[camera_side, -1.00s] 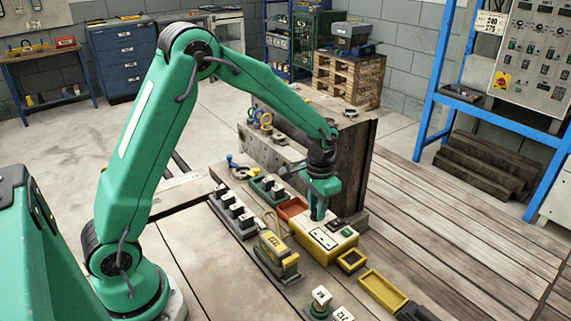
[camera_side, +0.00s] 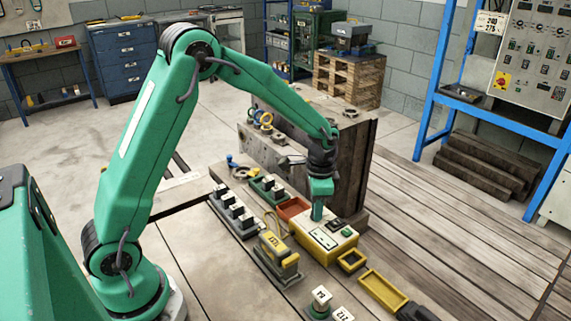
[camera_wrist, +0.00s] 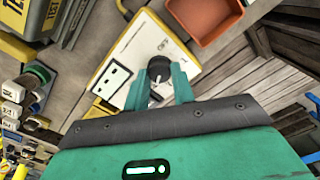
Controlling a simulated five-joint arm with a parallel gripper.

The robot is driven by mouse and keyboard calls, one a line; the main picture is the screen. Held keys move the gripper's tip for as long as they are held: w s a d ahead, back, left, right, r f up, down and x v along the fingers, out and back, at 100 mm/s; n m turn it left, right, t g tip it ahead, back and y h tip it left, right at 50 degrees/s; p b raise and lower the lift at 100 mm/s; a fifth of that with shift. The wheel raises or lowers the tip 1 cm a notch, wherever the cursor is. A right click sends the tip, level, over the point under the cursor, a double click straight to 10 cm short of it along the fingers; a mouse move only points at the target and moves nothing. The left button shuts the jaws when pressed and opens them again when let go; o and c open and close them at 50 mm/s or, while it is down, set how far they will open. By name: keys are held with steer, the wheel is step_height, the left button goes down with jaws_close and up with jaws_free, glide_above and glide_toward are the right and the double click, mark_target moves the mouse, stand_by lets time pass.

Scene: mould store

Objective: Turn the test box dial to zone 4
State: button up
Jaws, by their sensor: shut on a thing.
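The test box (camera_side: 342,246) is yellow with a cream top and stands on the bench under my gripper (camera_side: 317,218). In the wrist view its cream face (camera_wrist: 136,48) shows a white panel with dark marks too small to read. The dark round dial (camera_wrist: 158,68) has a pale pointer line and sits between the two green fingers of my gripper (camera_wrist: 160,86), which are shut on it. The fingers hide part of the dial. I cannot read which zone it points to. In the side view the dial is hidden by my gripper.
An orange-red tray (camera_side: 293,207) lies just behind the box. Yellow open trays (camera_side: 383,293) lie to the right and front. A large dark metal block (camera_side: 352,165) rises close behind my gripper.

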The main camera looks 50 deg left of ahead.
steer(key=shift+a, duration=0.15)
steer(key=o, duration=1)
steer(key=shift+r, duration=3.85)
